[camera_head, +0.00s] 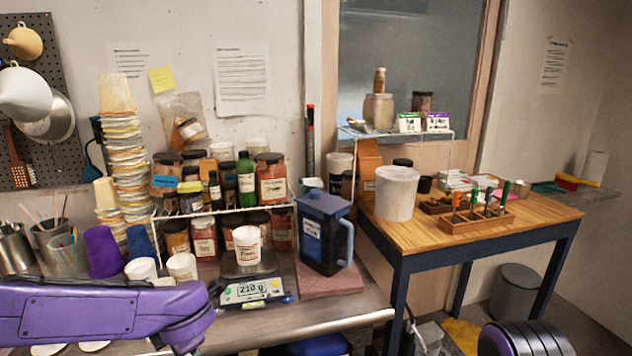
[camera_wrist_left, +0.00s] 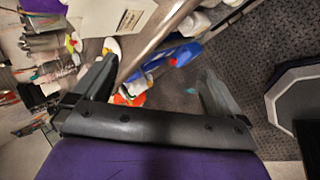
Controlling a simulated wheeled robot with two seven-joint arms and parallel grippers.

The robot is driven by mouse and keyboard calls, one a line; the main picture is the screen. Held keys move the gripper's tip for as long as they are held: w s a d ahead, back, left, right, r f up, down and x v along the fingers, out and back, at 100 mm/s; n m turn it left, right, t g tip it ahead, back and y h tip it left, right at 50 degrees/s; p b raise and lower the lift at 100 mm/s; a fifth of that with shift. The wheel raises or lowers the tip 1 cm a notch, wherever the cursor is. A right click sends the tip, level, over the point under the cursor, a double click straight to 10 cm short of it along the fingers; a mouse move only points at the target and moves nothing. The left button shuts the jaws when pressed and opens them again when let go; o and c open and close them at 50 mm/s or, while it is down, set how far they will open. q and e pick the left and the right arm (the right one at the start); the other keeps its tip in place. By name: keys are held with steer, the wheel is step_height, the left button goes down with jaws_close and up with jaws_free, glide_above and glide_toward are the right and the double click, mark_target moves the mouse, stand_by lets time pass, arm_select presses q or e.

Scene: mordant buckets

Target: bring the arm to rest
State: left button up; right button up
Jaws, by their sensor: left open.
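My left gripper (camera_wrist_left: 157,70) shows in the left wrist view with its two dark fingers wide apart. Nothing is between them; the floor and some bottles lie beyond. In the head view my purple left arm crosses the lower left corner, in front of the steel bench, and its gripper is not seen there. A purple and black part of my own body shows at the bottom right. My right gripper is in neither view.
A scale (camera_head: 252,288) reading 210 g bears a white labelled cup (camera_head: 247,246) on the steel bench. A dark blue jug (camera_head: 322,235) stands beside it. A wooden table (camera_head: 440,236) holds a white bucket (camera_head: 396,194). A blue bottle (camera_wrist_left: 176,56) lies below the gripper.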

arm_select(q)
steer(key=s+f+m+t+b, duration=0.1)
steer(key=s+f+m, duration=0.1)
steer(key=f+m, duration=0.35)
steer(key=s+f+m+b, duration=0.1)
steer(key=s+f+m, duration=0.2)
steer(key=f, duration=0.6)
steer(key=s+f+m+t+b, duration=0.1)
steer(key=s+f+m, duration=0.1)
steer(key=f+m, duration=0.35)
steer(key=s+a+f+m+g+h+b, duration=0.1)
steer(key=s+f+m+g, duration=0.1)
steer(key=s+f, duration=0.6)
steer(key=s+a+f+m+g+h+b, duration=0.1)
steer(key=s+f+m+g, duration=0.1)
steer(key=s+f+m, duration=0.3)
steer(key=s+f, duration=0.4)
steer(key=s, duration=0.6)
steer(key=shift+a+b, duration=0.3)
steer(key=shift+a, duration=0.1)
